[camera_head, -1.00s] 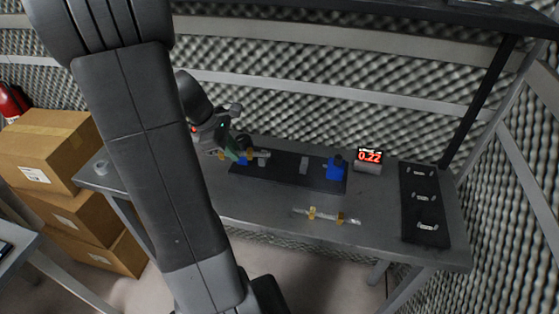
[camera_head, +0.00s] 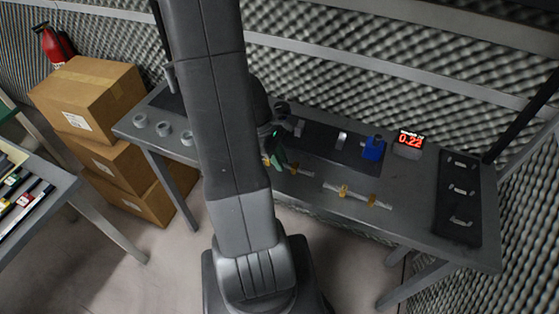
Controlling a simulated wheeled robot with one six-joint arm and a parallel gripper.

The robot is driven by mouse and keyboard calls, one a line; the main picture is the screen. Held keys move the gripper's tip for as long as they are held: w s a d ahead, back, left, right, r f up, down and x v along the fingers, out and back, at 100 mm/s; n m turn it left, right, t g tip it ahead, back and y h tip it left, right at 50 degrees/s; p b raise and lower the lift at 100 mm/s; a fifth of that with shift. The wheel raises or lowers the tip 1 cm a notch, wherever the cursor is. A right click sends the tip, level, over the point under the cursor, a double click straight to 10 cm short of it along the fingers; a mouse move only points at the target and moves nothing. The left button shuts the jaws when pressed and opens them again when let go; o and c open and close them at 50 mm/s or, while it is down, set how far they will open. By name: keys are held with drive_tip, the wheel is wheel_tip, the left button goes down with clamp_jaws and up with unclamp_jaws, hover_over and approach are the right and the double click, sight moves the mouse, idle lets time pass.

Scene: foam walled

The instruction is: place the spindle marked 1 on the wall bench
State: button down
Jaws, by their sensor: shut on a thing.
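My gripper (camera_head: 278,158), with green fingers, is shut on a thin pale spindle (camera_head: 304,174) with gold bands. The spindle lies roughly level at the black fixture plate on the wall bench (camera_head: 235,192); I cannot tell whether it touches anything below. My arm hides its left end. A second spindle (camera_head: 357,196), pale with two gold bands, lies on the bare bench top to the right of my gripper. No number can be read on either spindle.
The black fixture plate (camera_head: 320,142) bears a grey upright and a blue block (camera_head: 374,148). A display (camera_head: 410,141) reads 0.22. A black panel with several handles (camera_head: 461,205) lies at right. Several grey rings are at left. Cardboard boxes (camera_head: 88,97) and another table (camera_head: 48,200) stand further left.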

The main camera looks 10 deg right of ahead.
drive_tip(key=shift+f, duration=0.6)
drive_tip(key=shift+f+b, duration=0.55)
drive_tip(key=shift+f, duration=0.1)
drive_tip(key=c, duration=1.4)
unclamp_jaws()
drive_tip(key=shift+r, duration=0.15)
drive_tip(key=shift+r, duration=0.2)
drive_tip(key=p+v, duration=0.1)
drive_tip(key=v, duration=1.1)
drive_tip(key=shift+r, duration=0.4)
